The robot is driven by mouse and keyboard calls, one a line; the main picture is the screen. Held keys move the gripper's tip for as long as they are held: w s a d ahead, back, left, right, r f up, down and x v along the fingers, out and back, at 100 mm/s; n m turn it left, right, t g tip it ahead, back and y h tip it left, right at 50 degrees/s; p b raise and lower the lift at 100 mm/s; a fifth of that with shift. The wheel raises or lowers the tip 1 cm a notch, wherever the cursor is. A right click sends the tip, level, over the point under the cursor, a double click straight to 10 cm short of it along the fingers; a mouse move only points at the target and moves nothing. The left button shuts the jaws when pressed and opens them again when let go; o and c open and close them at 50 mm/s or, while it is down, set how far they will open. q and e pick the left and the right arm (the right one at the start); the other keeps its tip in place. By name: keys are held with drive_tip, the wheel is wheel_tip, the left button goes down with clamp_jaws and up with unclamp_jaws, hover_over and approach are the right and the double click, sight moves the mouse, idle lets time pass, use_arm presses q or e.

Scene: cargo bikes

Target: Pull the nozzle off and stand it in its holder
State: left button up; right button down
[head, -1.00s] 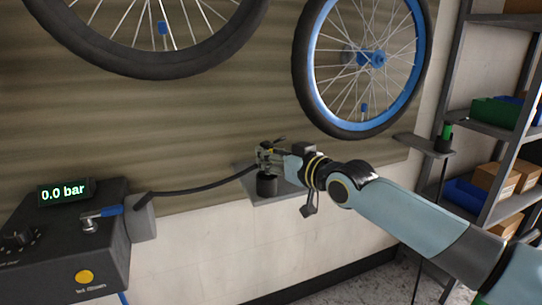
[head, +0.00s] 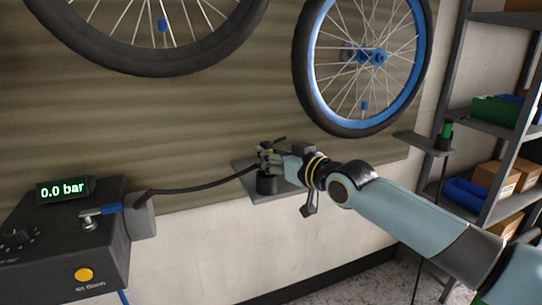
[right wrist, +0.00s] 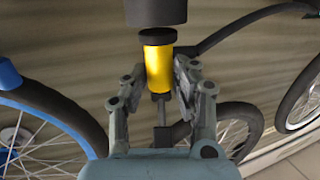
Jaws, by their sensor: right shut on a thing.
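My right gripper (head: 268,158) is shut on the nozzle, just above the black cup-shaped holder (head: 267,186) on a small grey wall shelf. In the right wrist view the nozzle (right wrist: 158,66) is a yellow cylinder with a black collar, between the two fingers. A black cylinder, which looks like the holder (right wrist: 156,11), is in line with it, with a narrow gap between them. A black hose (head: 205,187) runs from the nozzle to the pump unit at the left. My left gripper is not in view.
Two wheels hang above, one blue-rimmed (head: 316,75). A rack with bins and boxes (head: 495,178) stands at the right.

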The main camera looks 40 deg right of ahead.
drive_tip(key=shift+f, duration=0.1)
drive_tip(key=shift+f+b, duration=0.65)
drive_tip(key=c, duration=0.9)
unclamp_jaws()
